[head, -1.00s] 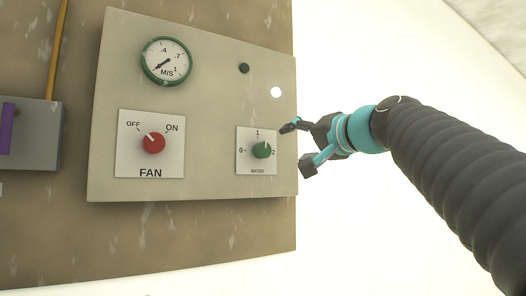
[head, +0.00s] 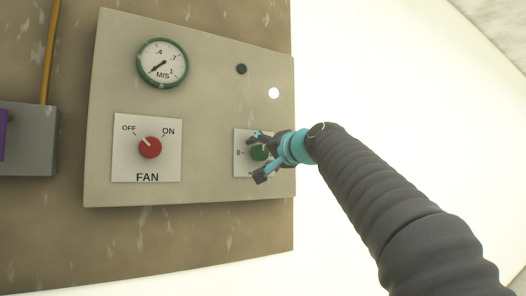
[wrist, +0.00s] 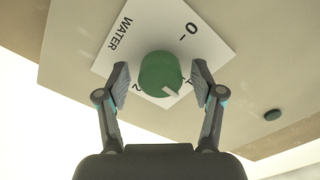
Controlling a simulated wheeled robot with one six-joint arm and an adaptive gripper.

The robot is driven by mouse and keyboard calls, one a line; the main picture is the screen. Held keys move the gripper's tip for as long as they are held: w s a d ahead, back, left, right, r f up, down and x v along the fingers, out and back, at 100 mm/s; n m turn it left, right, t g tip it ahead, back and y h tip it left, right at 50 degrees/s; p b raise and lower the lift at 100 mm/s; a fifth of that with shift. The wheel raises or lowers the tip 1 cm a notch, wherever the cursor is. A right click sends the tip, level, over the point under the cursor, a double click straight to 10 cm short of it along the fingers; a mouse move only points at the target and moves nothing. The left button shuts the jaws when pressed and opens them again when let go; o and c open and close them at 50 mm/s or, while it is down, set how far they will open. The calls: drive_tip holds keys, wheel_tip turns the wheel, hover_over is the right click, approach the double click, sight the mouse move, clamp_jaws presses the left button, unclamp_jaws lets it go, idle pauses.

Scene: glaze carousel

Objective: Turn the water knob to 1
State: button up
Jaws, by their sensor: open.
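The green water knob (head: 259,153) sits on a small white plate (head: 239,140) on the panel, partly hidden behind my gripper (head: 256,157) in the head view. In the wrist view the knob (wrist: 160,70) is between the two fingers of my open gripper (wrist: 161,80), with a visible gap on each side. The knob's white pointer (wrist: 170,91) seems to lie between the 1 and 2 marks. The plate (wrist: 205,45) shows 0 and WATER clearly; the 1 is partly covered by the right finger.
The panel (head: 215,180) also bears a red fan knob (head: 150,147) pointing near OFF, a green-rimmed M/S gauge (head: 162,63), a dark button (head: 241,69) and a white light (head: 274,93). A grey box (head: 30,150) is at left.

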drive_tip(key=c, duration=1.1)
drive_tip(key=shift+r+n, duration=0.1)
drive_tip(key=shift+n, duration=0.4)
drive_tip(key=shift+c, duration=0.2)
drive_tip(key=o, duration=1.1)
drive_tip(key=shift+o, duration=0.2)
drive_tip(key=v, duration=1.2)
